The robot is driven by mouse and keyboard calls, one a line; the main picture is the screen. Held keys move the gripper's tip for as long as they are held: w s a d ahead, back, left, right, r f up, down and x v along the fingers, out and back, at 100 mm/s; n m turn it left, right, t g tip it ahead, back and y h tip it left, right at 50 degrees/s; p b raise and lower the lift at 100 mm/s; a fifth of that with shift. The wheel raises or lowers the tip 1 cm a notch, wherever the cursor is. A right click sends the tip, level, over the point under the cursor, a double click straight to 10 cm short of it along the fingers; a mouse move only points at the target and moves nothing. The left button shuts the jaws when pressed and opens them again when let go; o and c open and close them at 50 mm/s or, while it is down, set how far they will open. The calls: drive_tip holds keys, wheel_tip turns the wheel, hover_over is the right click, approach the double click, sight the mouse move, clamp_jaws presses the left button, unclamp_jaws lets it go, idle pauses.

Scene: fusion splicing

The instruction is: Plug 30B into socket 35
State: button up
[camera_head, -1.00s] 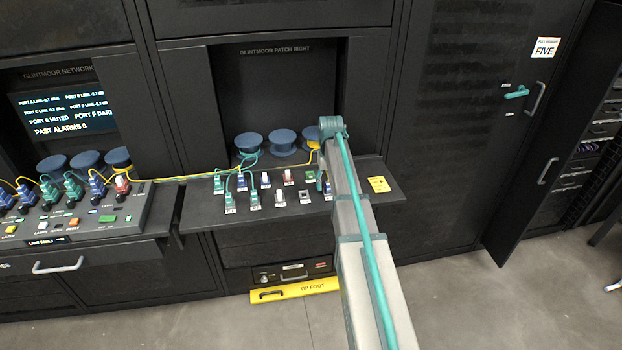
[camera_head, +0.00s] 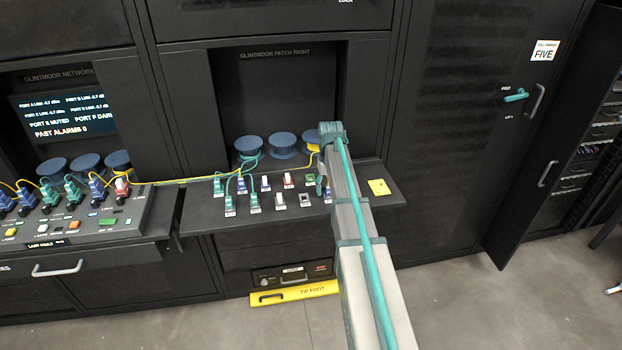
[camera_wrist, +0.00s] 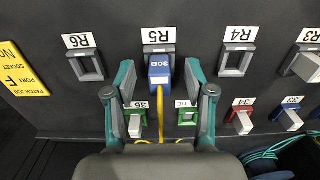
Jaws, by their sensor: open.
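Plug 30B (camera_wrist: 159,72) is a blue plug with a yellow cable, standing at the socket labelled R5 (camera_wrist: 159,48) in the wrist view. My gripper (camera_wrist: 160,75) is open, with one teal finger on each side of the plug. Whether the fingers touch it cannot be told. A green-framed socket (camera_wrist: 187,117) lies between those labelled 36 and 34. It looks empty; its label is partly hidden by a finger and not readable. In the head view my gripper (camera_head: 325,182) is low over the right end of the panel, largely hidden by my arm.
Socket 36 (camera_wrist: 136,125) and red socket 34 (camera_wrist: 239,122) hold pale plugs beside the green-framed socket. Sockets R6 (camera_wrist: 88,66) and R4 (camera_wrist: 236,61) are empty. Blue spools (camera_head: 283,143) stand behind the panel. A yellow job card (camera_head: 380,187) lies at the right.

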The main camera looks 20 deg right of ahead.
idle(0.8)
clamp_jaws()
drive_tip(key=shift+r, duration=0.2)
drive_tip(key=shift+r+p, duration=1.85)
drive_tip(key=shift+r, duration=1)
drive_tip(key=shift+r, duration=0.1)
